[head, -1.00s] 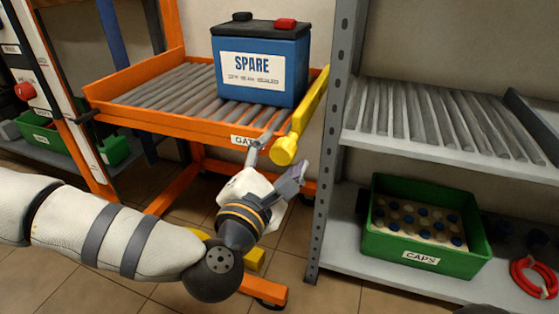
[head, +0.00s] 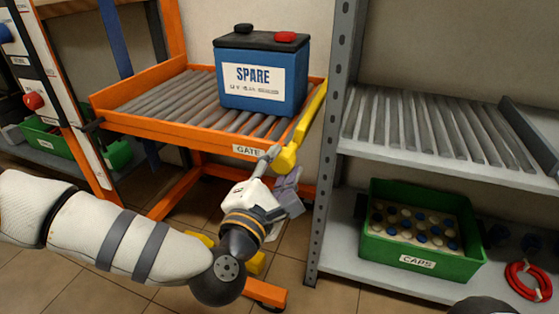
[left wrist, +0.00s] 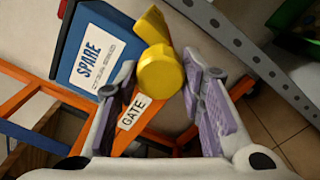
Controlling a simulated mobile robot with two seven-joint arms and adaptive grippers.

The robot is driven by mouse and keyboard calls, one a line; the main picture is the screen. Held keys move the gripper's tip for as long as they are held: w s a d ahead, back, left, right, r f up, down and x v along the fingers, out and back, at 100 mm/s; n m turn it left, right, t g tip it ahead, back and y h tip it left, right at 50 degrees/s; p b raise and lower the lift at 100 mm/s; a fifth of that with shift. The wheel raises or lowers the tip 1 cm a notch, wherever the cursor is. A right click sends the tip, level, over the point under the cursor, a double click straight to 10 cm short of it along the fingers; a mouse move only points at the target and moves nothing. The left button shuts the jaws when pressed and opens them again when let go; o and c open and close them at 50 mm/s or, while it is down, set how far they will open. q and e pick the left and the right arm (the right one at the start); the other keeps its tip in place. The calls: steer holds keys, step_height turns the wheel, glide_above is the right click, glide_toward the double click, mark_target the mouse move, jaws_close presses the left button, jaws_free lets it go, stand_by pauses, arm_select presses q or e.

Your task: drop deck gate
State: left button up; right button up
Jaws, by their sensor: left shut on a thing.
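The yellow gate bar (head: 311,112) runs along the right edge of the orange cart's roller deck (head: 160,105), tilted up toward the back. Its thick yellow knob (head: 286,158) is at the near corner, beside the GATE label (head: 249,150). My left gripper (head: 281,167) is shut on this knob. In the left wrist view the knob (left wrist: 160,73) lies between the two purple-padded fingers (left wrist: 166,105). A blue SPARE battery (head: 262,75) stands upright on the rollers. My right gripper is not in view.
A grey shelf rack (head: 335,130) stands close to the right of the cart, with an empty roller shelf (head: 430,125) at deck height. Below it are a green CAPS crate (head: 420,262) and a red coil (head: 528,282). A narrow gap separates cart and rack.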

arm_select(q)
steer(key=m+p, duration=0.3)
steer(key=shift+r+m, duration=0.25)
steer(key=shift+m, duration=0.05)
steer(key=m+p, duration=0.3)
steer(key=m, duration=0.1)
steer(key=shift+m, duration=0.3)
steer(key=m+p, duration=0.2)
steer(key=m, duration=0.2)
steer(key=shift+p, duration=0.35)
steer(key=shift+f+m+p, duration=0.15)
steer(key=shift+m+p, duration=0.6)
steer(key=shift+m, duration=0.85)
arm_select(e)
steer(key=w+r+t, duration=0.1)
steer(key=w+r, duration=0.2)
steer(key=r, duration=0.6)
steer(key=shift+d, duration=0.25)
arm_select(q)
steer(key=shift+a, duration=0.1)
steer(key=o, duration=1.1)
steer(key=shift+o, duration=0.2)
steer(key=shift+f, duration=0.1)
